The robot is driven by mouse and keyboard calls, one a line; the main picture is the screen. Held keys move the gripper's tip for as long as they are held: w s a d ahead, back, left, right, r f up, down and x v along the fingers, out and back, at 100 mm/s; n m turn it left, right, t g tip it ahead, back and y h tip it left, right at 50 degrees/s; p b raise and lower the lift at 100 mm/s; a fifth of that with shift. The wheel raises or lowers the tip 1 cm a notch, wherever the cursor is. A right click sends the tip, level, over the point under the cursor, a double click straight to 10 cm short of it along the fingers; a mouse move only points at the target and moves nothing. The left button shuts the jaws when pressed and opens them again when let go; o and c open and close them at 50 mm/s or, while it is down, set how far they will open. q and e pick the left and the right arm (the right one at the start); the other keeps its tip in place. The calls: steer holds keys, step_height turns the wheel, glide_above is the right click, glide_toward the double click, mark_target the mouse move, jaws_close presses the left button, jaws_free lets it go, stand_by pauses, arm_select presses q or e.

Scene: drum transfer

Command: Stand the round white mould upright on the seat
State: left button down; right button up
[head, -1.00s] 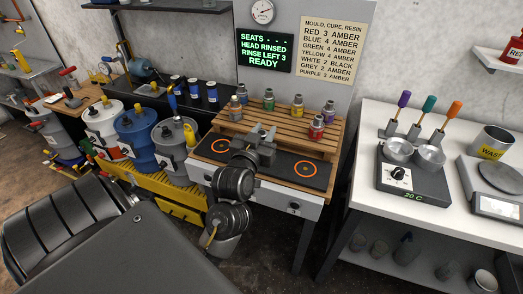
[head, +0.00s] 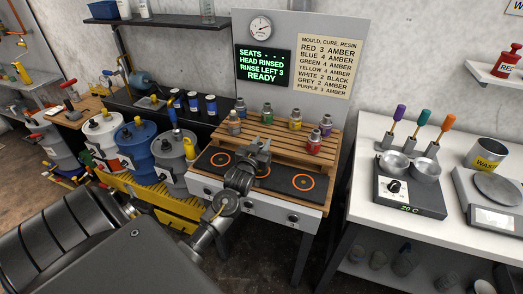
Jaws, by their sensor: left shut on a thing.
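The round white mould cannot be made out; my left gripper hides what it holds. My left gripper (head: 261,148) is shut, over the front of the bench near the middle of the black seat strip. The strip shows a left seat (head: 220,159) and a right seat (head: 303,183), each an orange ring with nothing on it. The strip's middle is hidden behind my gripper and wrist. My right gripper is not in view.
Several coloured moulds, among them a red one (head: 314,142) and a green one (head: 266,113), stand on the slatted wooden rack (head: 281,136) behind the seats. Drums stand at the left. A white table (head: 361,196) with a hotplate (head: 409,191) is at the right.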

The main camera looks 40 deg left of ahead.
arm_select(q)
steer(key=shift+w+a+f, duration=0.15)
steer(key=shift+w+f, duration=0.05)
step_height(320, 180, down, 2)
steer(key=shift+f+p, duration=0.15)
steer(key=shift+p, duration=0.55)
steer(key=shift+f, duration=0.4)
steer(key=shift+f, duration=0.1)
steer(key=c, duration=1.1)
jaws_free()
